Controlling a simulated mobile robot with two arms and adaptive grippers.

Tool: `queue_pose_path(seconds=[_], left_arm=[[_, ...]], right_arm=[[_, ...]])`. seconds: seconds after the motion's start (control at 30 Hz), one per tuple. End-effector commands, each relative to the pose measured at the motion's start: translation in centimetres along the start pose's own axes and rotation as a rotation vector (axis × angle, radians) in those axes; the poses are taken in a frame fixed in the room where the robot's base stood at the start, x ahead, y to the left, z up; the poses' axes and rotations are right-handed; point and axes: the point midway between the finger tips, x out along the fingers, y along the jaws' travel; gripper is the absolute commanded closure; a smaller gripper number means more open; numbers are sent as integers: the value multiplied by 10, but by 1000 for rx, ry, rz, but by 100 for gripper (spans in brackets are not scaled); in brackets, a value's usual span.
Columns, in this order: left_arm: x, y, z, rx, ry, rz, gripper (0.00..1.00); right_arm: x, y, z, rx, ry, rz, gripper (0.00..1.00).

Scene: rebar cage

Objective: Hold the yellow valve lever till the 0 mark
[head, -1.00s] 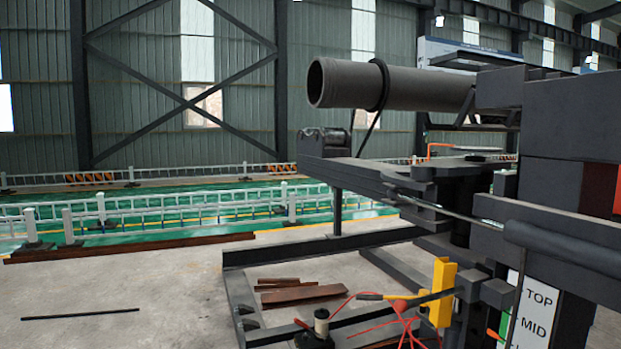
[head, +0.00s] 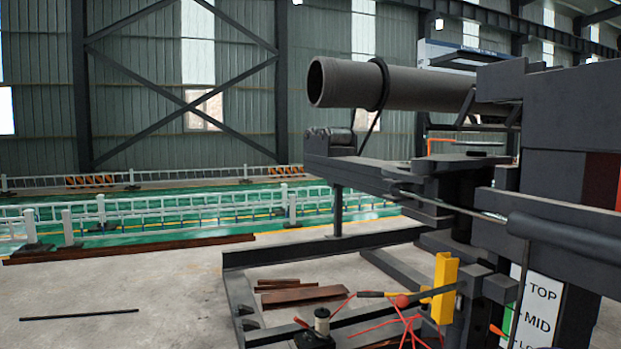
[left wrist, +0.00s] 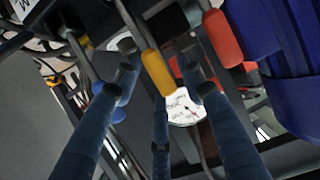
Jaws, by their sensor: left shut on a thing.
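The yellow valve lever (left wrist: 157,72) shows as a rounded yellow grip on a thin bar in the left wrist view. My left gripper (left wrist: 158,84) has its dark blue fingers on both sides of this grip and is shut on it. A white round dial (left wrist: 185,108) with a red needle lies just behind the fingers, partly covered by them. I cannot read its 0 mark. In the head view no gripper shows. A small yellow-ended handle (head: 371,294) stands low in the middle there; I cannot tell whether it is the same lever. My right gripper is not in view.
Red grips (left wrist: 222,38) and a large blue part (left wrist: 275,60) are close to the lever. In the head view a dark machine frame (head: 580,110) fills the right, with a TOP/MID panel (head: 541,318) and a yellow bracket (head: 443,286). Open floor (head: 130,290) lies left.

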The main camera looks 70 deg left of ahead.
Motion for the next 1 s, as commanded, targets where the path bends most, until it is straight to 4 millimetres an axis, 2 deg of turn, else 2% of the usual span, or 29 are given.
queue_pose_path(seconds=[0.03,0.23,0.7,0.83,1.0], left_arm=[[1,-7,-3,5,4,-10,66],[-4,-6,-6,4,5,-9,66],[-74,-2,-8,0,3,-2,66],[-88,1,-4,-2,2,0,66],[-92,4,0,-4,0,3,66]], right_arm=[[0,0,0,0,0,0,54],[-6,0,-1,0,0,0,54],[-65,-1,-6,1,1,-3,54],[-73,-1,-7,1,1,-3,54],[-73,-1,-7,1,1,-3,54]])
